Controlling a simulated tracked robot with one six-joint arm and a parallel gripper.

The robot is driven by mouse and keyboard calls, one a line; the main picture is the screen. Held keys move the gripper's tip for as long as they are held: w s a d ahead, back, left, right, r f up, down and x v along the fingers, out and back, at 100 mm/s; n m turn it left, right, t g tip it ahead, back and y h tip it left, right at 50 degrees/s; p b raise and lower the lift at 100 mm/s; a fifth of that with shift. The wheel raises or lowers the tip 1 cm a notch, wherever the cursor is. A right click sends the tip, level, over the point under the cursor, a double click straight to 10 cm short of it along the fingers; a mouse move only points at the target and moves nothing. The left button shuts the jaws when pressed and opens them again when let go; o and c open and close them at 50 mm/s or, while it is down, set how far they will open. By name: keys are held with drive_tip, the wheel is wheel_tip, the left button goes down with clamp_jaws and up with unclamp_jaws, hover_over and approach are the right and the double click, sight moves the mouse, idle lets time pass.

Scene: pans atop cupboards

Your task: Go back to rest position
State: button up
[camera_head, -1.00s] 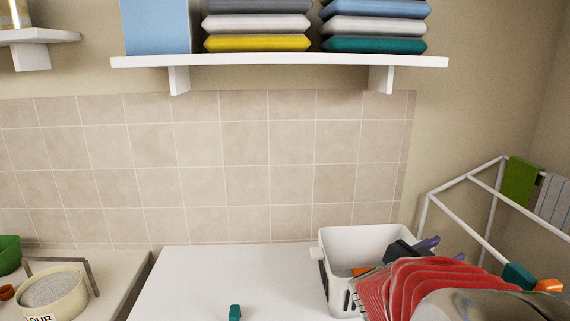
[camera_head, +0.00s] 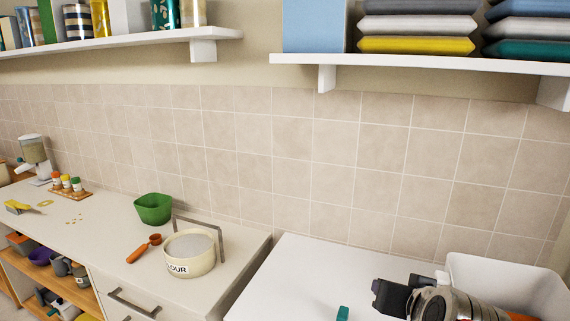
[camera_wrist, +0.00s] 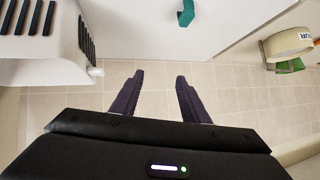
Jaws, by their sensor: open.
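My gripper shows in the wrist view (camera_wrist: 158,82) with its two dark purple fingers spread and nothing between them. The tiled wall shows behind the fingers.
The white basket (camera_head: 480,268) stands on the worktop at right. A small teal object (camera_head: 343,313) lies at the front. To the left are a flour bowl (camera_head: 190,262), an orange scoop (camera_head: 143,250) and a green bowl (camera_head: 153,208). A shelf (camera_head: 420,62) with folded cloths hangs above.

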drive_tip(key=s+a+f+n+g, duration=0.1)
drive_tip(key=s+a+f+g, duration=0.1)
drive_tip(key=s, duration=0.5)
drive_tip(key=s+a+f+n+g+y, duration=0.1)
drive_tip(key=s+a+f+n+g, duration=0.1)
drive_tip(key=s, duration=0.4)
drive_tip(key=shift+s+a+n+g, duration=0.35)
drive_tip(key=shift+a+g, duration=0.25)
drive_tip(key=shift+a, duration=0.45)
